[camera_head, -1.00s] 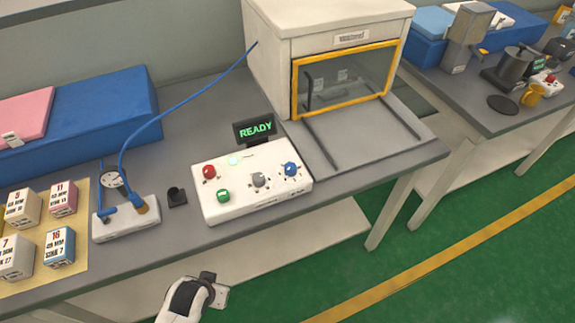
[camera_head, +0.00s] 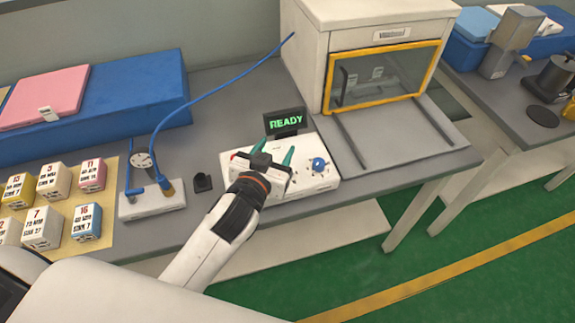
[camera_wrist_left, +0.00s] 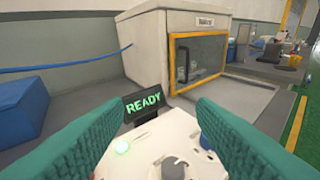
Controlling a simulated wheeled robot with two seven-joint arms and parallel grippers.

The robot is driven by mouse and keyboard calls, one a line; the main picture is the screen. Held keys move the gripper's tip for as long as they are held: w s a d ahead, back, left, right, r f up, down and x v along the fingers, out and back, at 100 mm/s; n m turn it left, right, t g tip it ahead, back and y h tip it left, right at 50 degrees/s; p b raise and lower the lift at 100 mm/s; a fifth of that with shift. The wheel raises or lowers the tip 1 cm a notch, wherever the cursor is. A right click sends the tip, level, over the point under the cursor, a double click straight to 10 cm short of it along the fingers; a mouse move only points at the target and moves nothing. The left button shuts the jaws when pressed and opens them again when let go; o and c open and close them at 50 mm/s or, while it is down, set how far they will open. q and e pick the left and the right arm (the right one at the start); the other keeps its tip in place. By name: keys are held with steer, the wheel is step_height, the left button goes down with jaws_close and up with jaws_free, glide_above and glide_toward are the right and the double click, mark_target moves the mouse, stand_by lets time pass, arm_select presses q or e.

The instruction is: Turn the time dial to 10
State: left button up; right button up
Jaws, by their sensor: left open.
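The white control box (camera_head: 322,184) stands on the grey bench, with a small black display reading READY (camera_head: 286,122) behind it. My left gripper (camera_head: 275,155) is open over the box and covers much of its top. The blue dial (camera_head: 318,164) shows to the right of the gripper. In the left wrist view the grey dial (camera_wrist_left: 174,168) lies between and below the two teal fingers, apart from them. Dial markings are too small to read. My right gripper is not in view.
A white cabinet with a yellow-framed window (camera_head: 385,75) stands behind and right of the box, with two dark rails in front. A white block with a gauge and blue hose (camera_head: 150,203) and a small black holder (camera_head: 202,182) are to the left. Several labelled cubes (camera_head: 53,182) lie further left.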

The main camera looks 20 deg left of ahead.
arm_select(q)
steer(key=w+d+r+m+t+h, duration=0.35)
steer(key=d+r+m+h, duration=0.45)
steer(key=d+r+h, duration=0.45)
steer(key=s+d+f+m+g+h, duration=0.1)
steer(key=s+d+m+g+h, duration=0.3)
steer(key=m+g, duration=0.5)
steer(key=s+d+m+g+h, duration=0.1)
steer(key=s+d+m+g, duration=0.2)
steer(key=d+m+g, duration=0.6)
steer(key=w+a+f+g+y, duration=0.2)
steer(key=a+f+g+y, duration=0.1)
steer(key=a+f+y, duration=0.4)
steer(key=w+a+f+n+t+y, duration=0.1)
steer(key=w+a+f+n+y, duration=0.15)
steer(key=a+y, duration=0.5)
steer(key=w+a+f+n+t+y, duration=0.15)
steer(key=w+a+y, duration=0.25)
steer(key=a, duration=0.6)
steer(key=shift+n+g, duration=0.3)
steer(key=shift+g, duration=0.2)
steer(key=f+p, duration=0.1)
steer(key=f, duration=0.2)
steer(key=f+p, duration=0.1)
steer(key=f, duration=0.2)
steer(key=f+p, duration=0.1)
steer(key=f, duration=0.2)
steer(key=shift+s+d+f+p, duration=0.1)
steer(key=shift+s+f+p, duration=0.2)
steer(key=shift+f, duration=0.7)
